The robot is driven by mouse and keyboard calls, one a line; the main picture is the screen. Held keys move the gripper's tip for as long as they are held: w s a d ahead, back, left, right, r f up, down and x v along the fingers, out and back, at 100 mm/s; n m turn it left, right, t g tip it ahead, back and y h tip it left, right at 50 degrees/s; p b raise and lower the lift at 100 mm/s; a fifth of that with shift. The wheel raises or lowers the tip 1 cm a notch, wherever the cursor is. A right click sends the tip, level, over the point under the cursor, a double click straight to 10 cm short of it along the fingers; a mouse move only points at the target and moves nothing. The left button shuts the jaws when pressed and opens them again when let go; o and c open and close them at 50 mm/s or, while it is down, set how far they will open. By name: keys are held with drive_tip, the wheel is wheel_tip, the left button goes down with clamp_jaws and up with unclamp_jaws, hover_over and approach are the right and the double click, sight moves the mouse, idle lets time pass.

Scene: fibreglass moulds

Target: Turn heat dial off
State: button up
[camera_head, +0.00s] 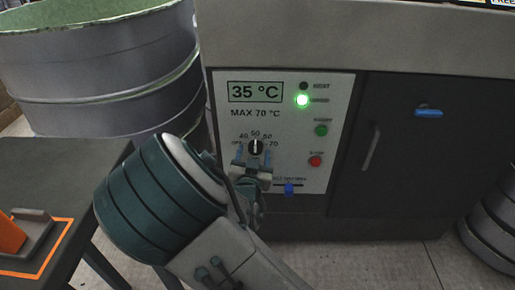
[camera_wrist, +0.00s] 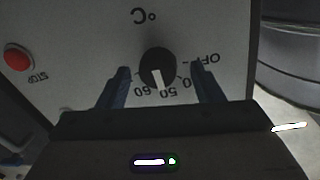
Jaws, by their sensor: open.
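The heat dial (camera_head: 256,147) is a black round knob with a white pointer, on the white control panel (camera_head: 283,105) of a dark cabinet. In the head view the pointer is near upright, by the 50 mark. The wrist view shows the dial (camera_wrist: 157,68) upside down, its pointer by 50 and the OFF mark to its right. My gripper (camera_head: 252,170) is open just in front of the dial. In the wrist view my gripper's blue fingers (camera_wrist: 162,80) stand on either side of the dial, apart from it.
A large drum (camera_head: 110,85) stands left, above a dark table (camera_head: 60,155).

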drive_tip(key=shift+w+d, duration=0.1)
drive_tip(key=shift+w, duration=0.2)
drive_tip(key=shift+d, duration=0.1)
drive_tip(key=c, duration=1)
